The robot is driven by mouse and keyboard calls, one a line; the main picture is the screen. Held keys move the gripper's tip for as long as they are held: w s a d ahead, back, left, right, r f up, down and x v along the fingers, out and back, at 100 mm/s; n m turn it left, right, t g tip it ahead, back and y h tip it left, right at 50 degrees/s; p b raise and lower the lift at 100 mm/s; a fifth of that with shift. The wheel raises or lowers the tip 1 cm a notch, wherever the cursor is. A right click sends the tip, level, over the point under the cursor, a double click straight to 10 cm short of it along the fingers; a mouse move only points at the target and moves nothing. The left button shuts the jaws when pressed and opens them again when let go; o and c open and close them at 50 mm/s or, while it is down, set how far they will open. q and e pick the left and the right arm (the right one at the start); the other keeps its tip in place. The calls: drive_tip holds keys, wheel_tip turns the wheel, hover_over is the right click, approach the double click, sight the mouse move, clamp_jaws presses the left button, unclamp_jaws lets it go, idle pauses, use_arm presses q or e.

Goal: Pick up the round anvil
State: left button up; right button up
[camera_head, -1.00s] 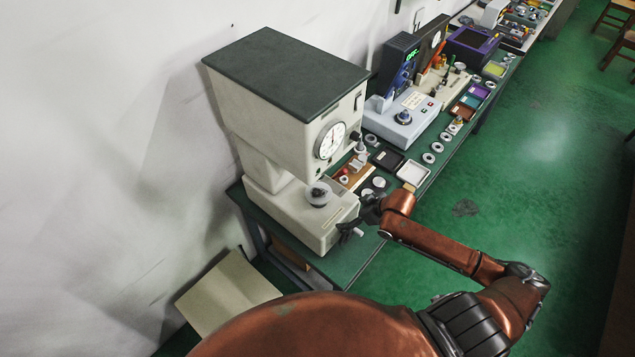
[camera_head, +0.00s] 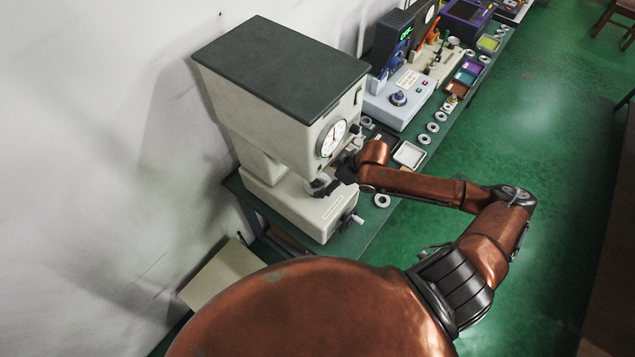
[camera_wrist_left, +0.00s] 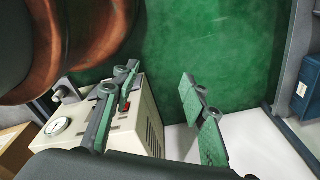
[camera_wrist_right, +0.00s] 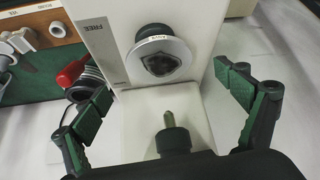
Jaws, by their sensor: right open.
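The round anvil (camera_wrist_right: 165,48), a pale disc with a dark centre and a small label, sits on the base of the grey testing machine (camera_head: 290,110). In the head view the anvil (camera_head: 318,184) is partly hidden by my right gripper (camera_head: 338,184). In the right wrist view my right gripper (camera_wrist_right: 164,82) is open and empty, its fingers on either side of the anvil and apart from it. A dark fitting with a metal tip (camera_wrist_right: 172,135) shows close to the camera. My left gripper (camera_wrist_left: 158,76) is open and empty, away from the anvil.
A crank handle (camera_head: 356,218) sticks out of the machine's base. A white ring (camera_head: 382,200) lies on the green bench to its right. A blue-grey instrument (camera_head: 400,100), trays (camera_head: 409,154) and several rings stand farther along. A red handle (camera_wrist_right: 72,72) is close to my right gripper's left finger.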

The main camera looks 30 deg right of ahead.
sight(318, 183)
drive_tip(key=shift+p+x, duration=0.45)
drive_tip(key=shift+x, duration=0.45)
drive_tip(key=x, duration=0.2)
drive_tip(key=shift+w+f+p, duration=0.2)
drive_tip(key=shift+p, duration=0.15)
drive_tip(key=shift+w+a+f, duration=0.1)
drive_tip(key=shift+w+f, duration=0.05)
drive_tip(key=shift+f, duration=0.25)
drive_tip(key=shift+c, duration=0.7)
drive_tip(key=c, duration=1.7)
use_arm(q)
drive_tip(key=shift+w+d+r, duration=0.15)
drive_tip(key=shift+w+r, duration=0.65)
drive_tip(key=shift+r, duration=0.1)
use_arm(e)
drive_tip(key=shift+c, duration=0.2)
